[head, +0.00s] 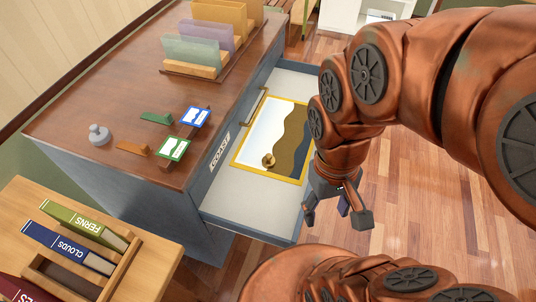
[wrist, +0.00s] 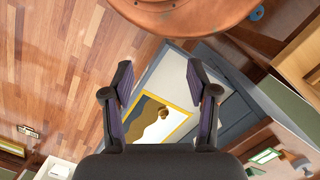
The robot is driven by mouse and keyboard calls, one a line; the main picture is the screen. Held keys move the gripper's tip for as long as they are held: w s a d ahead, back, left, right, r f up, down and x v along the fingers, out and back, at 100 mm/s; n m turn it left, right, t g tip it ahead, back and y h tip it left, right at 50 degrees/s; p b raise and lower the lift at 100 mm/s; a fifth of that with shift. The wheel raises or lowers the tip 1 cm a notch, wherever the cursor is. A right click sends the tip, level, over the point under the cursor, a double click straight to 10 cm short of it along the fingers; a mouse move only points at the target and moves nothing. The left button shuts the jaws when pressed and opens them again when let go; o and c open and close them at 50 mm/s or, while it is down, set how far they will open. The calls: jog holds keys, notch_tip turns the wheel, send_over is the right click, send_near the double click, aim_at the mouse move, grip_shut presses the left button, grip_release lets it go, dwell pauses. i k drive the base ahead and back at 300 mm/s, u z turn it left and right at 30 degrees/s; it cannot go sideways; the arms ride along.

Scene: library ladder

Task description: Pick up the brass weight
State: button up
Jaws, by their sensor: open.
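The brass weight (head: 268,160) is a small round golden-brown piece with a knob. It rests on a yellow-framed picture sheet (head: 242,157) inside the open drawer (head: 222,206). It also shows in the wrist view (wrist: 163,114), between and beyond my fingers. My gripper (head: 337,213) is open and empty. In the head view it hangs to the right of the weight, by the drawer's right side, apart from the weight. In the wrist view my two fingers (wrist: 160,80) are spread wide, with the drawer beyond them.
A grey knobbed weight (head: 99,134) stands on the cabinet top (head: 75,95). Small framed cards (head: 173,149), green and orange wedges and a file rack (head: 190,70) are there too. A book stand (head: 150,235) is front left. Wooden floor (head: 400,235) lies clear right of the drawer.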

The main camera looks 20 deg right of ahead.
aim_at(269, 161)
jog(key=u, duration=3.8)
jog(key=k, duration=1.9)
jog(key=z, duration=1.2)
